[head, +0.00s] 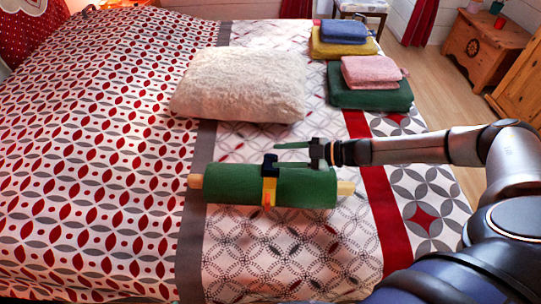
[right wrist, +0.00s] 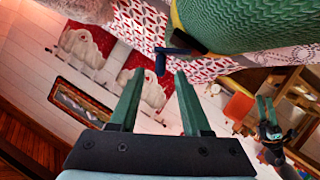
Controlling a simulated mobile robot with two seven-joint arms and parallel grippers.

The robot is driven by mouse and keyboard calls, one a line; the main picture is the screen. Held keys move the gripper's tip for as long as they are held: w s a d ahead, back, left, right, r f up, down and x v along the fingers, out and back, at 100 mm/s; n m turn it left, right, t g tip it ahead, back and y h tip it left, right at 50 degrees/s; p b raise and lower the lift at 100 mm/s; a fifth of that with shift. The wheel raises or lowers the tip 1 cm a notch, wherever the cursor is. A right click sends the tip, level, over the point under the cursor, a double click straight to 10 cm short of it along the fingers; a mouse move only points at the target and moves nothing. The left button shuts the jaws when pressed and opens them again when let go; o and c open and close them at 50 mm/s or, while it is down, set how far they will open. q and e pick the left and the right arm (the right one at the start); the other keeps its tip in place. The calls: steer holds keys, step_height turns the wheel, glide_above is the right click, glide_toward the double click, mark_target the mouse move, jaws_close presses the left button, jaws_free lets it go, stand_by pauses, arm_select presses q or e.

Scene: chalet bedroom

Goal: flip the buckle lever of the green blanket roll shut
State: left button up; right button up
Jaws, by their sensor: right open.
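The green blanket roll (head: 310,188) lies across the bed on a patterned runner, with pale wooden ends showing. In the right wrist view the blue lever (right wrist: 175,50) sticks out from the strap, beside the roll (right wrist: 255,25). My right gripper (head: 281,155) is open and empty just behind the roll. Its fingertips (right wrist: 154,72) are close to the lever; contact cannot be told. My left gripper (right wrist: 265,99) shows small in the right wrist view, its fingers apart.
A cream fluffy pillow (head: 240,85) lies behind the roll. Folded pink and green towels (head: 370,98) and blue and yellow ones (head: 343,48) are at the back right. A wooden chest (head: 485,40) stands beyond the bed. The bed left of the roll is clear.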

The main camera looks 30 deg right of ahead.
mark_target(271, 156)
steer(key=shift+x, duration=1.95)
jaws_close()
